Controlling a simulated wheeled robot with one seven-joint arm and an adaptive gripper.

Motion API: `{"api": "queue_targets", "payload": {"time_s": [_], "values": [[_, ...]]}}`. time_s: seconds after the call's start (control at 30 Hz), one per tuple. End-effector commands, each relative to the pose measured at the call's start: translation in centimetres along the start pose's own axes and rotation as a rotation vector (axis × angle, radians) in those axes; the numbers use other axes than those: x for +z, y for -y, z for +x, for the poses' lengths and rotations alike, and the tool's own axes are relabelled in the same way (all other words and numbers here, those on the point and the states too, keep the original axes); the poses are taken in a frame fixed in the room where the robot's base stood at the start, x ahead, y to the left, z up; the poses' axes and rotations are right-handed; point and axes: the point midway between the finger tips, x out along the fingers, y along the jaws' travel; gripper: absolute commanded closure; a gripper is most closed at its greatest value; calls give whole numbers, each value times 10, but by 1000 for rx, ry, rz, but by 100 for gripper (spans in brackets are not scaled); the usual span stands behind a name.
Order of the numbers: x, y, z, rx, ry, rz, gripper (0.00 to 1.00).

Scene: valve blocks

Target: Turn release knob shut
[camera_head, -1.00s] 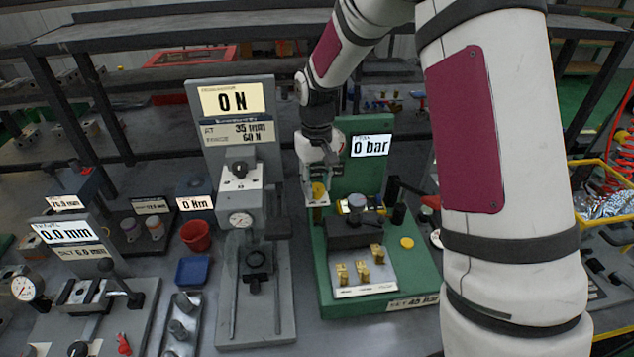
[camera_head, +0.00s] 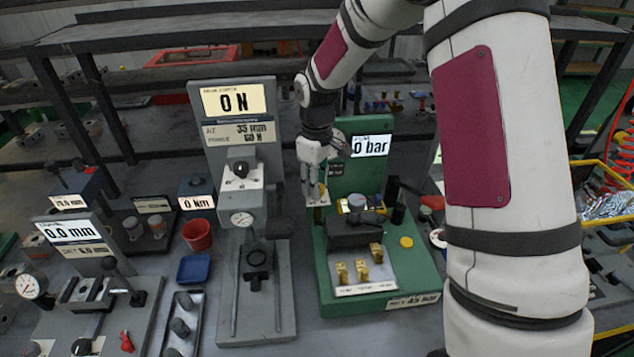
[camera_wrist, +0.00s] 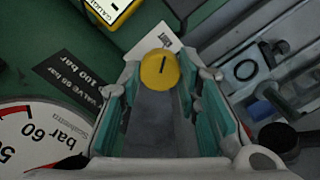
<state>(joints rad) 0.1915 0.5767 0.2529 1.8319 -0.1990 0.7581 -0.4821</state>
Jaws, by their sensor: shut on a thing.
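The release knob (camera_wrist: 158,71) is a round yellow cap with a dark line mark. In the wrist view it sits between the tips of my gripper (camera_wrist: 159,78), whose teal finger pads lie on either side of it. In the head view my gripper (camera_head: 313,193) points down at the left side of the green test stand (camera_head: 325,292), and its fingers hide the knob. The gripper is shut on the knob.
A round pressure gauge (camera_wrist: 38,140) lies close to the left of my fingers in the wrist view. A grey press stand (camera_head: 285,310) stands close to the left of the green one. Small brass fittings (camera_head: 361,270) stand on the green stand's front plate.

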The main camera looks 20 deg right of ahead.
Motion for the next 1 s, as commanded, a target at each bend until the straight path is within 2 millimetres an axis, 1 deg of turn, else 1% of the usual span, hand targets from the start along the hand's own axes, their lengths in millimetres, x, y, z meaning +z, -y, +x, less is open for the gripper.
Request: {"api": "queue_targets", "payload": {"time_s": [0.37,0.4,0.47,0.5,0.83,0.93,1.0], "values": [[-1,0,-1,2,-2,-7,97],[-1,0,-1,2,-2,-7,65],[-1,0,-1,2,-2,-6,51],[-1,0,-1,2,-2,-6,49],[0,0,-3,1,-1,-5,49],[-1,-1,-12,3,-2,-4,49],[-1,-1,-23,4,-3,-4,49]]}}
